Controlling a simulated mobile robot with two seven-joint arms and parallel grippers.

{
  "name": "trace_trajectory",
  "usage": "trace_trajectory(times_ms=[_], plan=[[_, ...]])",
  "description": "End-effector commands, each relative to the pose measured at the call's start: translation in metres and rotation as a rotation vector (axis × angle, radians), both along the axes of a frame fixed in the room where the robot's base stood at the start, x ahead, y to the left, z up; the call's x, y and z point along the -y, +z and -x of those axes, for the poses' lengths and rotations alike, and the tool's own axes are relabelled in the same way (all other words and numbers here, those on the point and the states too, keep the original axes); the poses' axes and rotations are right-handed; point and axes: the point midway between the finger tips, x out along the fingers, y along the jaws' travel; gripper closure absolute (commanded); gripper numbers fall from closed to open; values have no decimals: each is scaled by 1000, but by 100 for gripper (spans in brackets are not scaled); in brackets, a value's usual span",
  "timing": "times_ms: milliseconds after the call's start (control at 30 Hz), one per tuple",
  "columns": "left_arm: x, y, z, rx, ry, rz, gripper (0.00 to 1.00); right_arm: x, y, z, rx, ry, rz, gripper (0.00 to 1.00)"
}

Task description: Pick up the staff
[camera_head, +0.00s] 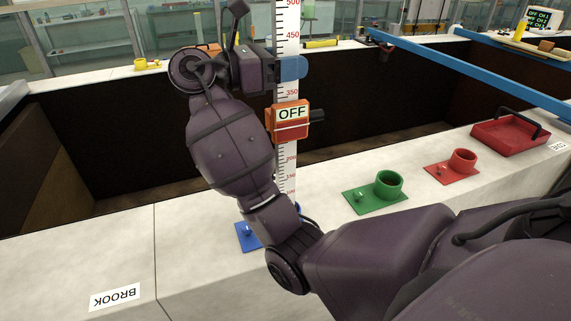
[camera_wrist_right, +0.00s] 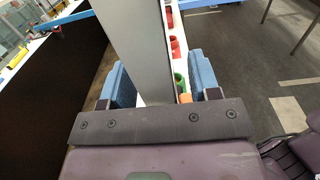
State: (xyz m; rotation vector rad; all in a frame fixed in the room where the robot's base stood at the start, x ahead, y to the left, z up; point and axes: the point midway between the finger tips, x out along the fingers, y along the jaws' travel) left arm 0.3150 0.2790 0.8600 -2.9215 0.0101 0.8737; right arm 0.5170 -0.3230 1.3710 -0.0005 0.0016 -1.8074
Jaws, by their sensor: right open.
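The staff (camera_head: 289,22) is a tall white graduated pole with red and black numbers, standing upright at the near wall. An orange box marked OFF (camera_head: 288,122) is on it partway up. The blue base (camera_head: 248,236) at its foot is mostly hidden by my right arm. My right gripper (camera_head: 288,68) is at the staff's upper part, above the orange box. In the right wrist view, the staff (camera_wrist_right: 140,45) runs between the two blue finger pads of my open gripper (camera_wrist_right: 161,85). Contact with the pads is unclear. My left gripper is not in view.
A green holder (camera_head: 389,184) and a red holder (camera_head: 463,160) stand right of the staff on the pale wall top. A red tray (camera_head: 508,137) lies beyond them. A blue beam (camera_head: 470,72) crosses the dark channel. The wall near the BROOK label (camera_head: 115,297) is clear.

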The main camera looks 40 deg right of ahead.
Motion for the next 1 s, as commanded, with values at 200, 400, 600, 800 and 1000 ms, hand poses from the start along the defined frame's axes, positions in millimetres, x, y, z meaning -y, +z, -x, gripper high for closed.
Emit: trace_trajectory(times_ms=[200, 400, 600, 800, 1000], plan=[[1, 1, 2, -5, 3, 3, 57, 14, 0, 3, 0, 1, 1, 44], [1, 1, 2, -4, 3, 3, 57, 14, 0, 4, 0, 1, 0, 44], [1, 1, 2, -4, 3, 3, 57, 14, 0, 3, 0, 1, 0, 74], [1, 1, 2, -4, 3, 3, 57, 14, 0, 3, 0, 1, 0, 100], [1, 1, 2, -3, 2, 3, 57, 14, 0, 3, 0, 1, 0, 100]])
